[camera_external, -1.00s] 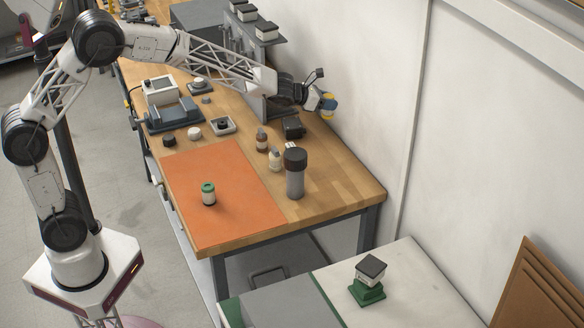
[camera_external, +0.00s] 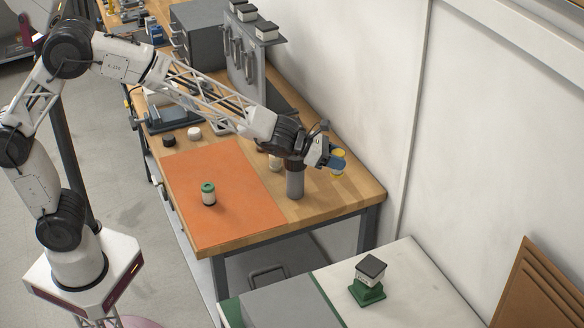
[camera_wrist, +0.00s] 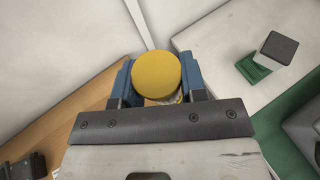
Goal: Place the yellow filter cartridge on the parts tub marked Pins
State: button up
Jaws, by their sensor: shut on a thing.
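The yellow filter cartridge (camera_wrist: 157,75) shows its round yellow top between the blue fingers of my gripper (camera_wrist: 156,88) in the wrist view. My gripper (camera_external: 336,160) is shut on it and holds it over the right edge of the bench. In the external view only parts of the cartridge (camera_external: 340,153) show around the fingers. A pale tub with a dark lid (camera_external: 371,269) sits on a green stand (camera_external: 367,292) on the white table at lower right. It also shows in the wrist view (camera_wrist: 279,48). Similar tubs (camera_external: 267,31) stand on a grey rack. I cannot read the Pins mark on any.
A tall grey cylinder (camera_external: 295,183) stands under my wrist, its top partly hidden. A green-topped jar (camera_external: 208,193) stands on the orange mat (camera_external: 226,221). The wall (camera_external: 395,70) is close at the right. The white table (camera_external: 420,270) has bare room around the stand.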

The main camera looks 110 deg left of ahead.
jog(key=w+d+m+h, duration=0.1)
jog(key=d+m+h, duration=0.25)
jog(key=d, duration=2.05)
jog(key=shift+t+h, duration=0.25)
jog(key=shift+t, duration=0.15)
notch_tip(320, 180, down, 5)
jog(key=shift+w+f, duration=0.15)
jog(key=shift+f, duration=0.05)
send_over(371, 265)
jog(key=shift+s+f, duration=0.25)
jog(key=shift+f, duration=0.45)
jog(key=shift+w, duration=0.2)
jog(key=shift+w+f, duration=0.15)
jog(key=shift+f, duration=1.65)
